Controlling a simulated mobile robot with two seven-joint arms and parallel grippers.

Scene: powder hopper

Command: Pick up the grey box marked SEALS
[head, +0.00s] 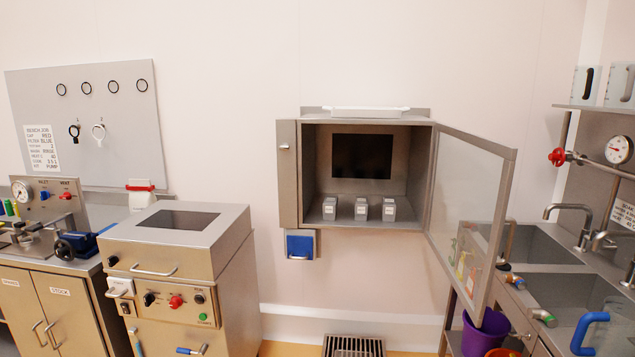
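Several pale boxes or jars are too small to read, and I cannot make out the word SEALS on anything. Three small grey boxes stand in a row on the floor of an open wall cabinet (288,190): a left one (329,208), a middle one (361,209) and a right one (389,209). Each has a pale label on its front. They stand upright and apart from one another. Neither of my grippers shows in the head view.
The cabinet's glazed door (470,205) stands open to the right. A steel machine (180,250) with knobs stands at left, below a pegboard (95,120) with rings. A sink bench (545,285) and a purple bucket (484,333) are at right. A floor grate (353,346) lies below the cabinet.

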